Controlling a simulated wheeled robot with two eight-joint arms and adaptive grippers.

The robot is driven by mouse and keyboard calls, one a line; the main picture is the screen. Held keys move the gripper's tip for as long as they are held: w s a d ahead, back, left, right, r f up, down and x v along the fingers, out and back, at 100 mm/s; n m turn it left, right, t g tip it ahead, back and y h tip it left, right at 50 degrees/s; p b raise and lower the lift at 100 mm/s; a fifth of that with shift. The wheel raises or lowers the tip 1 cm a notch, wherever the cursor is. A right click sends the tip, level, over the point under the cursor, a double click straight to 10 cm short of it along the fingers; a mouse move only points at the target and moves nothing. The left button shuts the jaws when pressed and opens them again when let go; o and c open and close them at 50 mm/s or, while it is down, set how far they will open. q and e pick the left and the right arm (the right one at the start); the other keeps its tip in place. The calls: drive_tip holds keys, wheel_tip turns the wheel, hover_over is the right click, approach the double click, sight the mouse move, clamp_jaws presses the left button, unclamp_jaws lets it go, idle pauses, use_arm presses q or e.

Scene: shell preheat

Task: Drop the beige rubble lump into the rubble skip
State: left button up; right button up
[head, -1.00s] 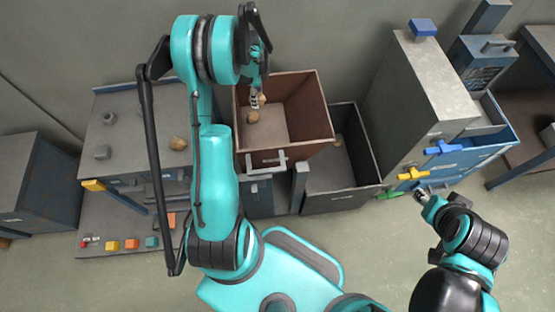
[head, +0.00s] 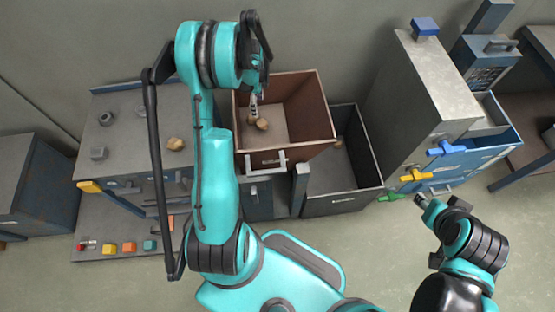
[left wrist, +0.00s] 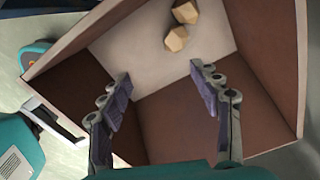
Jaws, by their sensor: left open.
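The brown, open-topped rubble skip (head: 312,104) stands at the centre of the head view. Two beige rubble lumps lie side by side on its pale floor, one lump (head: 262,124) to the right of the other (head: 251,118). The left wrist view also shows the lumps, one (left wrist: 176,39) nearer and one (left wrist: 185,12) farther. My left gripper (head: 254,98) is over the skip, its fingers apart with nothing between them, as the left wrist view (left wrist: 160,97) shows. My right gripper (head: 422,202) is by the blue drawer unit at the right; its fingers are too small to judge.
A dark grey bin (head: 352,185) stands right of the skip, with a brownish lump partly showing inside. The grey bench (head: 130,125) at left holds a tan lump (head: 176,143) and grey nuts. A tall grey cabinet (head: 405,85) with coloured handles stands at right.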

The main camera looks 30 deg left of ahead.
use_arm(q)
wheel_tip(320, 180, up, 12)
idle(0.5)
idle(0.3)
drive_tip(key=s+d+r+n+t, duration=0.2)
drive_tip(key=s+d+r+n, duration=0.1)
drive_tip(key=d+r, duration=0.3)
drive_tip(key=s+d+r+n+t, duration=0.1)
drive_tip(key=s+d+r+n, duration=0.2)
drive_tip(key=d, duration=0.5)
drive_tip(key=s+d+n+t, duration=0.4)
drive_tip(key=s+d+n, duration=0.3)
drive_tip(key=s+d, duration=0.3)
drive_tip(key=shift+d+r+n, duration=0.15)
drive_tip(key=shift+d+n, duration=0.15)
drive_tip(key=shift+d, duration=0.35)
